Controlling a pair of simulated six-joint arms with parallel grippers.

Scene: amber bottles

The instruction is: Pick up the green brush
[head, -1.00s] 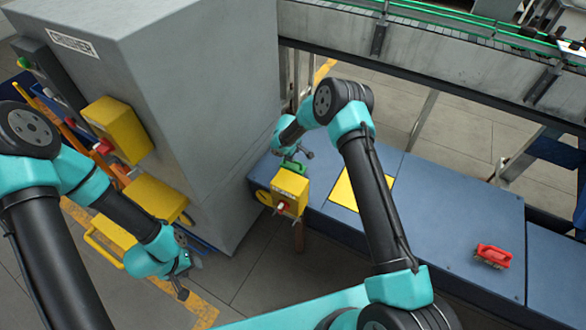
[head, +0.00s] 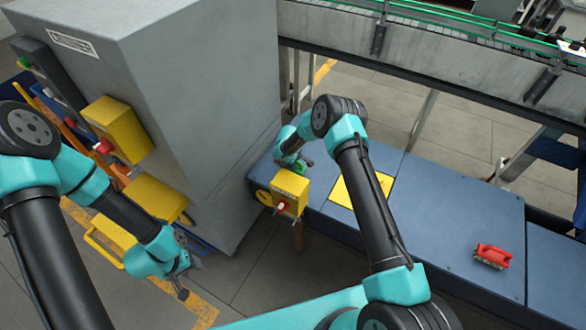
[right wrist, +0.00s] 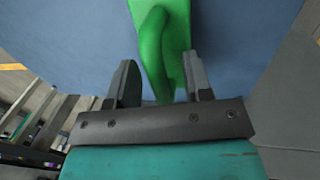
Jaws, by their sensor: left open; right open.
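The green brush (right wrist: 166,40) fills the top middle of the right wrist view, with its curved handle reaching down between the fingers of my right gripper (right wrist: 162,82). The gripper is open, with a finger on each side of the handle. In the head view the brush (head: 302,166) is a small green patch, mostly hidden behind my right wrist and the yellow box. My left gripper (head: 184,277) is open and empty, low beside the grey cabinet, far from the brush.
A yellow box with a red button (head: 289,192) stands at the front edge of the blue bench (head: 440,215), close to my right gripper. A red brush (head: 493,256) lies farther right. The grey cabinet (head: 205,90) rises at left.

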